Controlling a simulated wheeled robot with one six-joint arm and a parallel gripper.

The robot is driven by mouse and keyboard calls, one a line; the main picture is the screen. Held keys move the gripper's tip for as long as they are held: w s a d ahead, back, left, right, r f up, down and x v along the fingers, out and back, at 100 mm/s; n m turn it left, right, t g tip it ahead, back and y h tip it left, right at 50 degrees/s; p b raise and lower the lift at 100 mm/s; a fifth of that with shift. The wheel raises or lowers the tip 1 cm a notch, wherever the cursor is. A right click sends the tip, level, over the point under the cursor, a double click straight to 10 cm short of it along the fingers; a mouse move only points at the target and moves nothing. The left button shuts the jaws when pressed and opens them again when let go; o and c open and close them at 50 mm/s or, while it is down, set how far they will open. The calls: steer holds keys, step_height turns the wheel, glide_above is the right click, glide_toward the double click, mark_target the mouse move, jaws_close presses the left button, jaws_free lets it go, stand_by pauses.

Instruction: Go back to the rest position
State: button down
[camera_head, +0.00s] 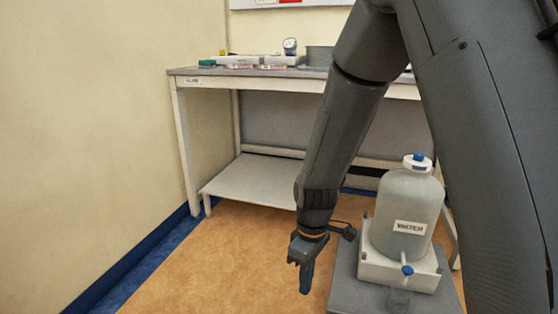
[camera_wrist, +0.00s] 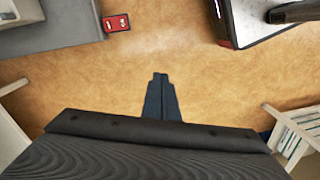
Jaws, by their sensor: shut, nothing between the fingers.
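My gripper (camera_head: 300,262) hangs at the end of my dark grey arm in the head view, pointing down over the tan floor. It is left of the water bottle and apart from it. In the wrist view my gripper (camera_wrist: 161,80) shows its two dark fingers together, with nothing between them and bare floor beyond.
A water bottle (camera_head: 403,205) with a tap stands on a white base on a grey stand (camera_head: 345,275), close right of my gripper. A workbench (camera_head: 290,83) with small lab items stands behind. A red box (camera_wrist: 116,23) shows in the wrist view. Floor at left is clear.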

steer(key=s+a+r+m, duration=0.2)
steer(key=s+a+r, duration=0.2)
steer(key=s+r, duration=0.5)
steer(key=s+a+r+m, duration=0.35)
steer(key=s+r, duration=0.25)
steer(key=s, duration=0.4)
steer(key=d+r+m+p, duration=0.3)
steer(key=d+r+p, duration=0.7)
steer(key=r+p, duration=0.3)
steer(key=s+d+r+m+p, duration=0.1)
steer(key=d+r+m+p, duration=0.2)
steer(key=d+r+p, duration=0.7)
step_height(320, 180, up, 4)
steer(key=p, duration=0.8)
steer(key=shift+f+t, duration=0.15)
steer(key=shift+t, duration=0.25)
steer(key=shift+d, duration=0.1)
